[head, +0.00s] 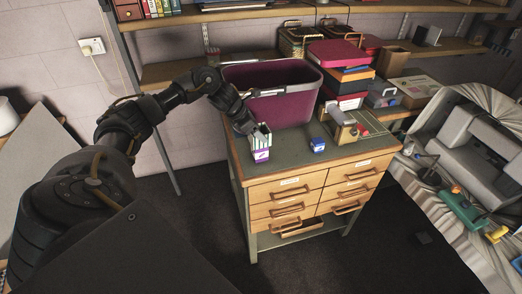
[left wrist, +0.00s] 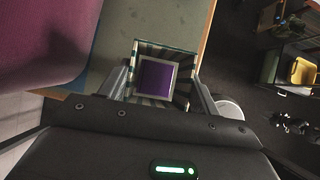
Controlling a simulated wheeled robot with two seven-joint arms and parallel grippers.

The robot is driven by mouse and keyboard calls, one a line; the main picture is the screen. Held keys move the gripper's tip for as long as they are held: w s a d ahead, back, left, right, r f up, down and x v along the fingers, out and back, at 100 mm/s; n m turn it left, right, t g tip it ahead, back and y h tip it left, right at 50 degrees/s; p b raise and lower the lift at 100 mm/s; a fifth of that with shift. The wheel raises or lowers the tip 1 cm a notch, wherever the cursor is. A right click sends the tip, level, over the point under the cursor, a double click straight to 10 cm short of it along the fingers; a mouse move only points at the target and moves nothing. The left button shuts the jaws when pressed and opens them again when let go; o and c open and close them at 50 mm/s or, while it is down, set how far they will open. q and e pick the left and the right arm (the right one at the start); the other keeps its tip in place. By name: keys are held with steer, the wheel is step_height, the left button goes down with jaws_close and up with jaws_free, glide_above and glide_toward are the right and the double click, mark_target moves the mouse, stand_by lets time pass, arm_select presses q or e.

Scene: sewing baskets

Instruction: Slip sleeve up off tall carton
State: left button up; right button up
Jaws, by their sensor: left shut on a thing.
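The tall carton (head: 261,156) stands upright near the front left of the cabinet top, with its lower part purple and a white label on it. The sleeve (head: 262,137), striped dark and pale, is around its upper part. My left gripper (head: 253,128) is shut on the sleeve from above. In the left wrist view the fingers press the striped sleeve (left wrist: 183,68) from both sides, and the purple carton top (left wrist: 155,77) shows deeper inside it. The bottom of the carton is hidden in that view. My right gripper is not in view.
A large purple basket (head: 285,108) stands just behind the carton. A small blue box (head: 318,145) and a tan device (head: 344,127) are to the right. Stacked boxes (head: 345,82) stand behind. The cabinet top (head: 290,150) is clear between carton and blue box.

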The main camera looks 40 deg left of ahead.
arm_select(q)
steer(key=shift+r, duration=0.4)
steer(key=shift+r, duration=0.1)
steer(key=shift+r+p, duration=1.4)
steer(key=shift+r, duration=0.5)
